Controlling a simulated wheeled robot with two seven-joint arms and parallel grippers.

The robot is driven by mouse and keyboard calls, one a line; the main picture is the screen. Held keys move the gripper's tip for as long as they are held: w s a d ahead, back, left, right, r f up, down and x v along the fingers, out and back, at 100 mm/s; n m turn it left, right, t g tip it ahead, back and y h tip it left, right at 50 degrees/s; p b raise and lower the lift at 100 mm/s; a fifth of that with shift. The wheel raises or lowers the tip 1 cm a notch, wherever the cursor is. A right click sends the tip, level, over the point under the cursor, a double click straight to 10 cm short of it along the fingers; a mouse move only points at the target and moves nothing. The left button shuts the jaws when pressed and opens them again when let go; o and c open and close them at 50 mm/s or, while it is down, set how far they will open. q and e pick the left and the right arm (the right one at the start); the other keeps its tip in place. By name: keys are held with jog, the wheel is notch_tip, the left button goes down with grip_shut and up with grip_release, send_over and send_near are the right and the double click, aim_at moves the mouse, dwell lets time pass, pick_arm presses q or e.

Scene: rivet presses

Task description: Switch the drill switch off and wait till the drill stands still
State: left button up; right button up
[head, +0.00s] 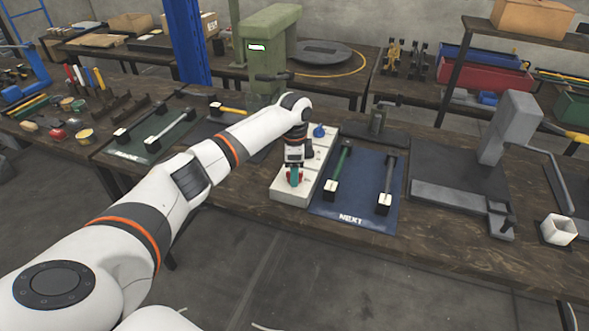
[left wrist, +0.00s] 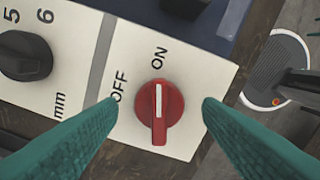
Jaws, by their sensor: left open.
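The red drill switch (left wrist: 160,112) sits on a white panel (left wrist: 205,60) marked OFF and ON. Its white line points up in the left wrist view, toward ON. My left gripper (head: 294,179) is open over the near end of the panel. In the left wrist view its green fingertips stand on either side of the switch with gaps showing. In the head view the gripper hides most of the switch. The green drill press (head: 272,45) stands behind with a small lit display; whether its spindle turns cannot be seen. My right gripper is not in view.
A black dial (left wrist: 25,55) is on the same panel. A blue mat (head: 355,215) marked NEXT, bearing tool-like parts, lies right of it. The front table edge is near the panel.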

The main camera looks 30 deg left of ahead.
pick_arm(q)
jog(key=shift+f, duration=0.25)
jog(key=shift+c, duration=0.2)
jog(key=c, duration=1)
jog(key=shift+o, duration=0.2)
jog(key=shift+r+n+p, duration=0.25)
jog(key=shift+n+p, duration=0.25)
jog(key=shift+p, duration=0.35)
jog(key=n+p, duration=0.4)
jog(key=p, duration=0.2)
jog(key=shift+r+n, duration=0.1)
jog(key=shift+n, duration=0.3)
jog(key=n+p, duration=0.3)
jog(key=n, duration=0.1)
jog(key=shift+w+f+n+p, duration=0.1)
jog(key=shift+f+n+p, duration=0.1)
jog(key=shift+n+p, duration=1.4)
jog(key=shift+n+b, duration=0.45)
jog(key=shift+n, duration=0.15)
